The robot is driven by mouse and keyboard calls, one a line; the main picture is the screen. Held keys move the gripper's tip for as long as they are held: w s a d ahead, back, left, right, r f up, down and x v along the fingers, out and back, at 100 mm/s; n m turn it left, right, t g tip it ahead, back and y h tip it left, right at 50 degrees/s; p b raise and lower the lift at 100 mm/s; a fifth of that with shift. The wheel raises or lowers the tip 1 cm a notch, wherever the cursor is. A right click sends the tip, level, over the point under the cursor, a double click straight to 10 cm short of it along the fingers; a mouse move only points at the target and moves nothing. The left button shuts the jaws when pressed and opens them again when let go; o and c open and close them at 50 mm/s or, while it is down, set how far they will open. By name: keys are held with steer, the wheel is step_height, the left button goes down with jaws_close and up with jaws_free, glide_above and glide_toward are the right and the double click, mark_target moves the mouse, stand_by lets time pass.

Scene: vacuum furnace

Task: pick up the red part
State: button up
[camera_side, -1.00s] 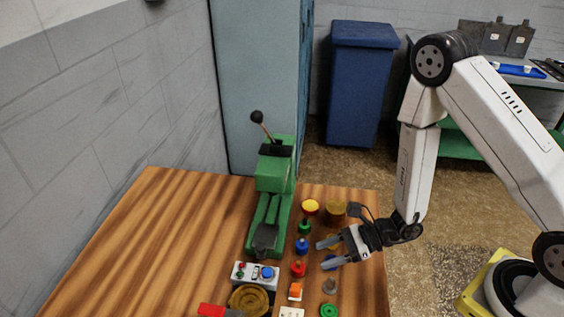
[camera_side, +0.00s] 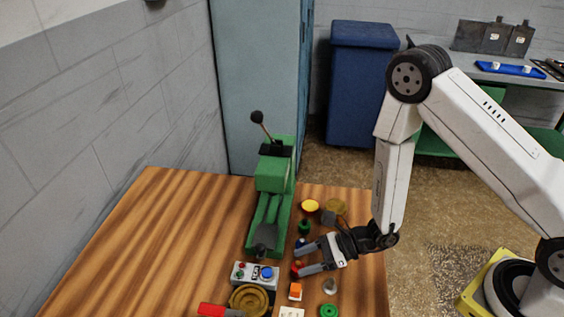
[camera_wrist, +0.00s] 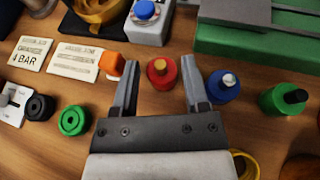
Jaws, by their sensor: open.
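The red part (camera_wrist: 161,72) is a round red piece with a brass-coloured top, standing on the wooden table. In the wrist view it sits between the tips of my gripper (camera_wrist: 158,85), which is open with one finger on each side and a gap to both. In the side view my gripper (camera_side: 301,257) is low over the table, and the red part (camera_side: 296,268) is mostly hidden behind its fingers.
A blue part (camera_wrist: 223,86) stands just right of the right finger, with a green part (camera_wrist: 284,99) further right. An orange block (camera_wrist: 111,64) is close to the left finger. A green press (camera_side: 272,195) and a button box (camera_side: 255,274) stand nearby. The table's left side is clear.

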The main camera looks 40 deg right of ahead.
stand_by(0.3)
jaws_close()
steer(key=shift+r, duration=0.15)
step_height(320, 180, up, 10)
stand_by(1.1)
stand_by(0.5)
